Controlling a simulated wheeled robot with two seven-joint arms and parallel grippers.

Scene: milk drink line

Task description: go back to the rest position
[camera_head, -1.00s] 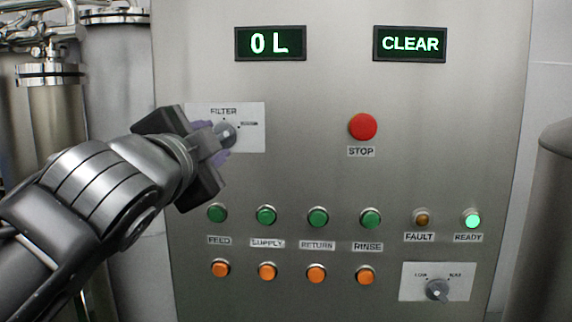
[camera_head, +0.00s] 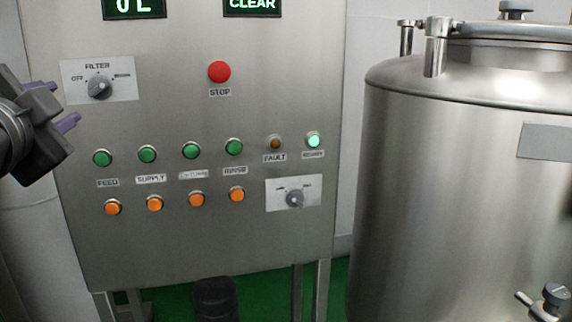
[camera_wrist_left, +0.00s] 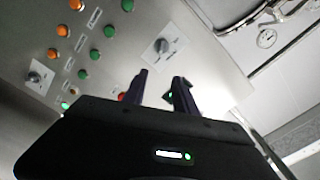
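My left gripper (camera_head: 60,107) is at the left edge of the head view, left of the panel's FILTER knob (camera_head: 99,87) and apart from it. Its two purple-grey fingers stand apart with nothing between them. In the left wrist view the open fingers (camera_wrist_left: 162,90) point toward the panel, and the FILTER knob (camera_wrist_left: 162,46) shows beyond them on its white plate. In the head view that knob's pointer seems turned to the upper left, toward OFF. My right gripper is in neither view.
The steel control panel (camera_head: 200,255) has a red STOP button (camera_head: 219,72), green and orange buttons, and a lit READY lamp (camera_head: 313,140). A large steel tank (camera_head: 440,200) stands at the right. A dark cylinder (camera_head: 215,298) is below the panel. Green floor shows beneath.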

